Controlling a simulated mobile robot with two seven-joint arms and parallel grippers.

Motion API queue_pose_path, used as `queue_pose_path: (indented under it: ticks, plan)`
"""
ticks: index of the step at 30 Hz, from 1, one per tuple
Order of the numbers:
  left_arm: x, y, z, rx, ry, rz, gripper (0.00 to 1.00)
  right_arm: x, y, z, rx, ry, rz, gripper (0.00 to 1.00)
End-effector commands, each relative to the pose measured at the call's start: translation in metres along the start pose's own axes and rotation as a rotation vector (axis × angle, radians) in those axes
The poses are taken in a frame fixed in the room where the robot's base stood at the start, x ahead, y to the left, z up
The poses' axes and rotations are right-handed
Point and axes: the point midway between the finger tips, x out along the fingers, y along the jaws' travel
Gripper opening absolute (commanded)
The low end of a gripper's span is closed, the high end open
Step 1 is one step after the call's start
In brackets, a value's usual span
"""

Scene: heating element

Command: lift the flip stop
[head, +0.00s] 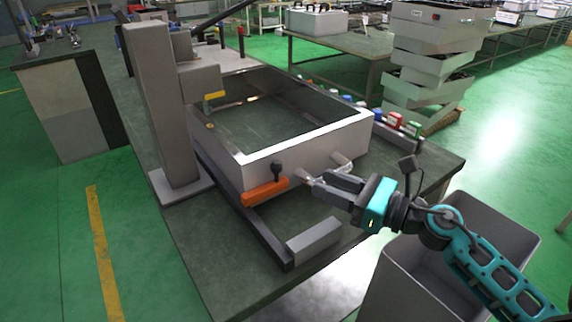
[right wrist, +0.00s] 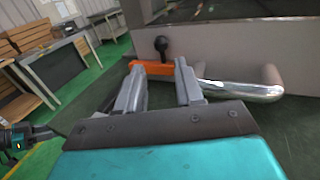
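I take the flip stop to be the orange bar (head: 265,191) with a black knob on top, at the front left corner of the white frame. In the right wrist view the orange bar (right wrist: 152,67) lies beyond and between my fingertips. My right gripper (head: 322,184) is open and empty, just right of the bar and close to the frame's front. Its two fingers are apart in the right wrist view (right wrist: 158,82). My left gripper does not show in the head view.
A shiny metal handle (right wrist: 240,90) sticks out from the frame's front, close beside my right finger. A grey upright post (head: 160,100) stands left of the frame (head: 310,150). A grey bin (head: 400,285) stands right of the table. A grey block (head: 313,241) lies in front.

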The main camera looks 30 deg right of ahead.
Motion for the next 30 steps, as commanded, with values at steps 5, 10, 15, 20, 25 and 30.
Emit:
queue_pose_path:
  ticks: [5,10,15,20,25,30]
  plan:
    - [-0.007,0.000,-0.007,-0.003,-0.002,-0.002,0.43,0.034,-0.001,0.004,0.000,-0.004,-0.001,0.36]
    - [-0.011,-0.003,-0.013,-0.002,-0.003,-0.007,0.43,0.062,-0.001,0.004,0.001,-0.003,-0.001,0.36]
    - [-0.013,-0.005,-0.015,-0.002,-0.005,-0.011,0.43,0.083,-0.001,0.002,0.002,-0.003,-0.002,0.36]
    - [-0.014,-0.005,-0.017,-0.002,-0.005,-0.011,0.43,0.093,0.000,0.001,0.001,-0.001,-0.001,0.36]
    - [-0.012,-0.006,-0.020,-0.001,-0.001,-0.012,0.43,0.095,0.000,0.000,0.002,0.000,-0.001,0.36]
    - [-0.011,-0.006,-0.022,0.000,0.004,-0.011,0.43,0.095,0.000,0.000,0.002,0.000,-0.001,0.34]
